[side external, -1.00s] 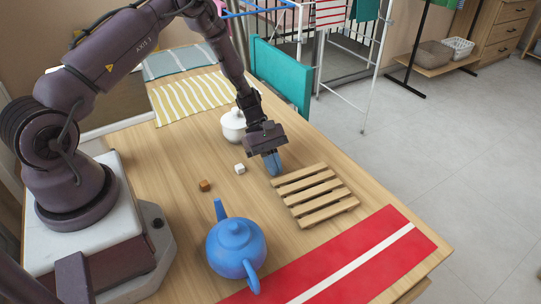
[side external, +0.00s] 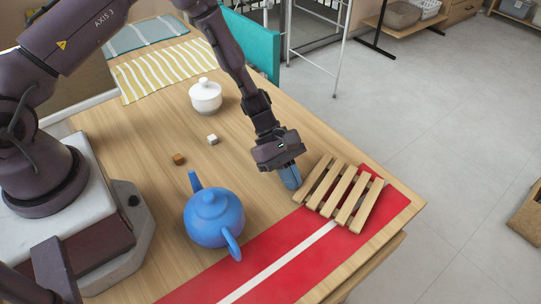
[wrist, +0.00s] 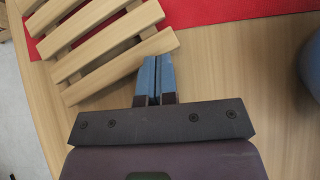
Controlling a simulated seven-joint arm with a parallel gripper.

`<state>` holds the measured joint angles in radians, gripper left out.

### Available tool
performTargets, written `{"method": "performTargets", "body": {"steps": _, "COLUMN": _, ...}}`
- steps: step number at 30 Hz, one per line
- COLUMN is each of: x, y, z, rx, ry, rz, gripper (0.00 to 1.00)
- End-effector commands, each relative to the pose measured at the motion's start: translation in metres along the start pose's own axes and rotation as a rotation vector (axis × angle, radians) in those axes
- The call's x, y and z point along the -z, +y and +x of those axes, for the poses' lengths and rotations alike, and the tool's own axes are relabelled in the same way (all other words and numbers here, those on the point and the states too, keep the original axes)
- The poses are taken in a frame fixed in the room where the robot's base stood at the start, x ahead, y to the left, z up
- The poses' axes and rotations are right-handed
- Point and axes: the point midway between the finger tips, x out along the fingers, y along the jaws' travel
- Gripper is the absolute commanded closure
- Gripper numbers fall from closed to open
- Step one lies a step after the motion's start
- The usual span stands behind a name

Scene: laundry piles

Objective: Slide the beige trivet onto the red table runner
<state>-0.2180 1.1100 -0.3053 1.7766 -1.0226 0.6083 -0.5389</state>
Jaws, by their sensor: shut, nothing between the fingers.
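The beige trivet (side external: 338,191), a slatted wooden rack, lies partly on the red table runner (side external: 320,262) and partly on bare wood on the side towards my gripper. The runner is red with a white stripe along it. My gripper (side external: 291,179) is shut and empty, its blue fingertips low beside the trivet's near-left edge. In the wrist view, my fingertips (wrist: 157,62) are at the end of a trivet slat (wrist: 120,65), touching or very close. The red runner (wrist: 225,9) shows beyond it, partly under the trivet.
A blue teapot (side external: 213,216) stands left of the runner. A white lidded pot (side external: 205,96), a white cube (side external: 212,139) and a brown cube (side external: 179,159) are farther back. A striped yellow cloth (side external: 165,70) lies behind. The table's right edge is close to the trivet.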

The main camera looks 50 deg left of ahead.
Motion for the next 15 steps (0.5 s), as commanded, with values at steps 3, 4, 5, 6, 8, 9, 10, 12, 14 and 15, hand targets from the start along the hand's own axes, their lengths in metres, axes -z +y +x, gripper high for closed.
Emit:
{"method": "performTargets", "body": {"steps": 3, "x": -0.0111, "y": -0.0002, "z": 0.0114, "rx": 0.000, "ry": 0.000, "rz": -0.001, "gripper": 1.00}}
{"method": "performTargets", "body": {"steps": 4, "x": -0.0125, "y": -0.0002, "z": 0.0127, "rx": 0.000, "ry": 0.000, "rz": -0.001, "gripper": 1.00}}
{"method": "performTargets", "body": {"steps": 5, "x": -0.0135, "y": -0.0002, "z": 0.0137, "rx": 0.000, "ry": 0.000, "rz": -0.001, "gripper": 1.00}}
{"method": "performTargets", "body": {"steps": 6, "x": -0.0142, "y": -0.0002, "z": 0.0143, "rx": 0.000, "ry": 0.000, "rz": -0.001, "gripper": 1.00}}
{"method": "performTargets", "body": {"steps": 8, "x": -0.0143, "y": -0.0001, "z": 0.0144, "rx": -0.001, "ry": 0.000, "rz": -0.001, "gripper": 1.00}}
{"method": "performTargets", "body": {"steps": 9, "x": -0.0142, "y": -0.0001, "z": 0.0143, "rx": -0.001, "ry": 0.000, "rz": -0.001, "gripper": 1.00}}
{"method": "performTargets", "body": {"steps": 10, "x": -0.0141, "y": 0.0000, "z": 0.0142, "rx": -0.001, "ry": 0.000, "rz": -0.001, "gripper": 1.00}}
{"method": "performTargets", "body": {"steps": 12, "x": -0.0140, "y": 0.0000, "z": 0.0141, "rx": -0.001, "ry": 0.000, "rz": -0.001, "gripper": 1.00}}
{"method": "performTargets", "body": {"steps": 14, "x": -0.0138, "y": 0.0000, "z": 0.0140, "rx": -0.001, "ry": 0.000, "rz": -0.001, "gripper": 1.00}}
{"method": "performTargets", "body": {"steps": 15, "x": -0.0137, "y": 0.0001, "z": 0.0138, "rx": -0.001, "ry": 0.000, "rz": -0.001, "gripper": 1.00}}
